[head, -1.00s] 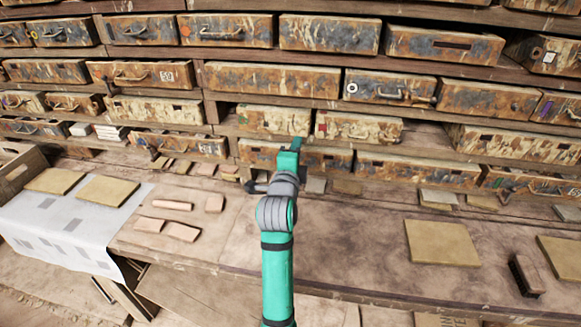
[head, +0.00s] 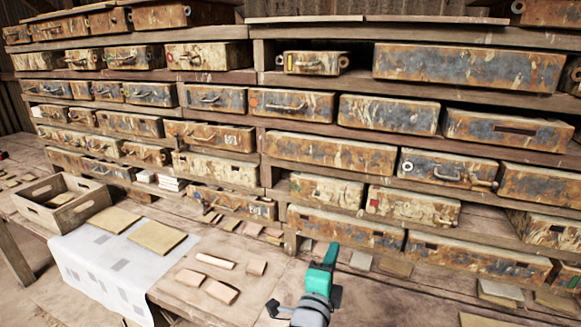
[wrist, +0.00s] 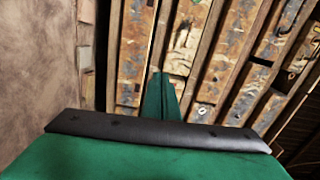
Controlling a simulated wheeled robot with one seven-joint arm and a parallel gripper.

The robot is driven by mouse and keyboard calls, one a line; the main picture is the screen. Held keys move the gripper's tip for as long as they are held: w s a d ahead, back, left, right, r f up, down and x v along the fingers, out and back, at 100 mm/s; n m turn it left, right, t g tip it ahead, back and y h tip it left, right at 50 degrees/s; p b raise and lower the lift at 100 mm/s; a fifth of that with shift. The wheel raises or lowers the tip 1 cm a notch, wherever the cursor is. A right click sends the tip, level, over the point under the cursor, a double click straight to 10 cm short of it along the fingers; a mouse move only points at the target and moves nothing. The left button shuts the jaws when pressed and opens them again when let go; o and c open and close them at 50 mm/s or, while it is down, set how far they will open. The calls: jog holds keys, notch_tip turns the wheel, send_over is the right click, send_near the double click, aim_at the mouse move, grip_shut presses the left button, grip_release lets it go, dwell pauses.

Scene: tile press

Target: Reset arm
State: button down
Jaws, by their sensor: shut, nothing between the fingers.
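My gripper (wrist: 160,80) shows in the wrist view as a narrow green shape beyond a dark bar; its fingers are together with nothing between them. In the head view, the green and grey end of my arm (head: 320,272) shows low, right of centre, in front of the shelves and over the workbench (head: 252,290). The fingertips cannot be made out clearly there. The wrist view is turned sideways and looks toward the rusty metal boxes.
A rack of rusty metal boxes (head: 467,66) fills the back. On the bench at left are a wooden crate (head: 60,205), a white sheet (head: 85,265) with tan tiles (head: 157,237), and small reddish pieces (head: 221,292). More tiles lie along the rack's foot.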

jog(key=s+a+f+n+y, duration=0.35)
jog(key=s+f+n, duration=0.25)
jog(key=s+f, duration=0.4)
jog(key=s+a+f+n+y, duration=0.2)
jog(key=s+a+f+n, duration=0.45)
jog(key=f, duration=0.55)
jog(key=s+a+f+n+y, duration=0.1)
jog(key=s+n, duration=0.3)
jog(key=s, duration=0.9)
jog(key=s+a+f+n+g+y, duration=0.1)
jog(key=s+n, duration=0.4)
jog(key=s, duration=0.9)
jog(key=shift+s+a+f, duration=0.3)
jog(key=shift+a+f, duration=0.4)
jog(key=shift+a, duration=0.1)
jog(key=shift+n, duration=0.25)
